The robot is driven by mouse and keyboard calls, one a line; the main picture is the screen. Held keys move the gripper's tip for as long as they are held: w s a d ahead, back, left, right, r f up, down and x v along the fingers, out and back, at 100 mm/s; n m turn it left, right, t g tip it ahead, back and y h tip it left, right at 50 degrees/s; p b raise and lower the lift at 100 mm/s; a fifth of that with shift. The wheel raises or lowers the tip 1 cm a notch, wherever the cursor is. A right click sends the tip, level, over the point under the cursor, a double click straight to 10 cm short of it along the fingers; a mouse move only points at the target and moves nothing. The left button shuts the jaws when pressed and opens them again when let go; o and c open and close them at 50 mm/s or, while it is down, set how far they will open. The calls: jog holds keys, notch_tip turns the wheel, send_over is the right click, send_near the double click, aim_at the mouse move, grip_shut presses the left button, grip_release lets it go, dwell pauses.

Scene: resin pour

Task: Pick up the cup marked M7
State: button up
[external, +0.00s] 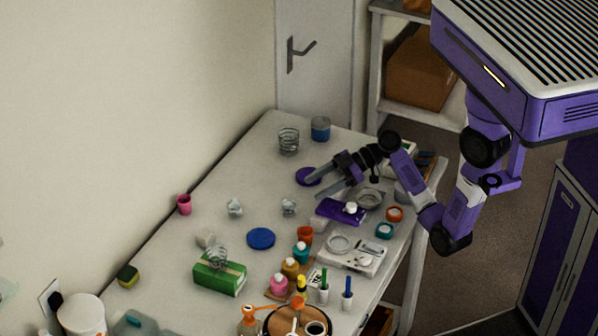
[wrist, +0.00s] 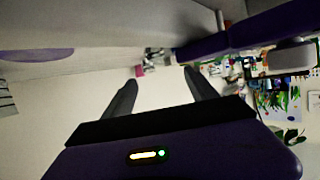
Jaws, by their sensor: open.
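No M7 marking can be read on any cup. A pink cup (external: 184,204) stands alone near the table's wall-side edge; a small pink shape (wrist: 139,70) shows in the wrist view, perhaps the same cup. An orange cup (external: 305,234) stands mid-table beside the bottles. A blue and grey container (external: 320,128) stands at the far end. My gripper (external: 315,183) is open and empty over the far half of the table, its fingers pointing left towards the wall. Its two fingers also show apart in the wrist view (wrist: 160,82), with nothing between them.
A purple disc (external: 306,177) lies by the fingers. Wire coils (external: 288,141), a blue disc (external: 261,238), a green box (external: 219,273) and several bottles (external: 290,267) crowd the white table. Its left-middle strip is mostly clear. A wall runs along the left side.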

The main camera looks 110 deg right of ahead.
aim_at(283, 204)
jog(key=x, duration=0.2)
jog(key=p+x, duration=0.1)
jog(key=x, duration=0.1)
jog(key=p+x, duration=0.1)
jog(key=x, duration=0.1)
jog(key=shift+w+d, duration=0.25)
jog(key=shift+d, duration=0.1)
jog(key=shift+w+f, duration=0.35)
jog(key=shift+w, duration=0.15)
jog(key=c, duration=1.4)
jog(key=shift+r, duration=0.1)
